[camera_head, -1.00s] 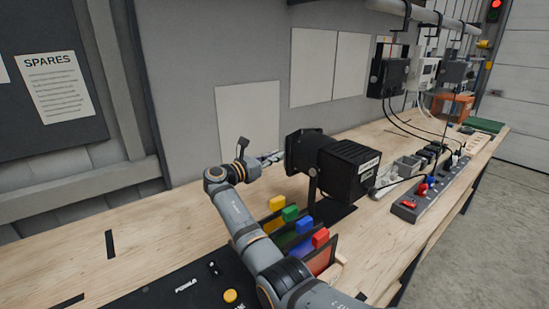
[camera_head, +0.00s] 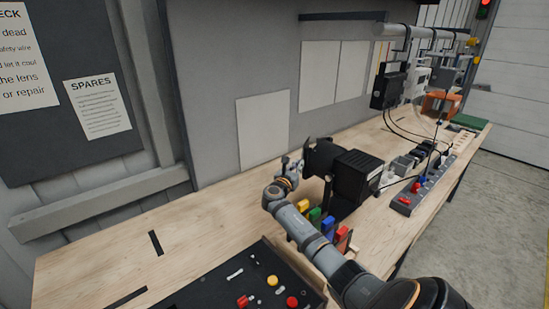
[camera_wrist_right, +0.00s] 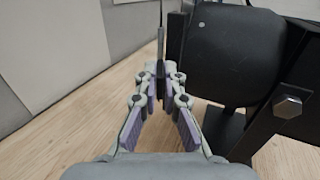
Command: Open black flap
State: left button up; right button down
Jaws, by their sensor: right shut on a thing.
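The black lamp (camera_head: 356,178) stands on the workbench with a black flap (camera_head: 309,158) at its front, left end. My right gripper (camera_head: 294,166) is at that flap, reaching in from the front right. In the right wrist view the flap shows as a thin dark upright plate (camera_wrist_right: 161,38), seen nearly edge-on. The right gripper's fingertips (camera_wrist_right: 160,76) are shut on it from both sides. The lamp's dark rounded housing (camera_wrist_right: 225,50) is just right of the fingers. My left gripper is not in view.
Coloured blocks, including a yellow one (camera_head: 303,206), stand under my right arm. A black control panel (camera_head: 205,285) lies at the front. A grey power strip (camera_head: 405,203) and hanging devices (camera_head: 388,88) are to the right. The left bench top (camera_head: 110,255) is mostly clear.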

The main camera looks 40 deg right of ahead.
jog(key=shift+s+f+n+t+y, duration=0.1)
jog(key=shift+s+n+t+y, duration=0.2)
jog(key=shift+t, duration=0.4)
jog(key=c, duration=1.5)
grip_release()
jog(key=shift+w+d, duration=0.1)
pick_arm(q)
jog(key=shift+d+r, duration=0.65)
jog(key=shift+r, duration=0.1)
pick_arm(e)
jog(key=v, duration=1.2)
jog(key=shift+c, duration=0.3)
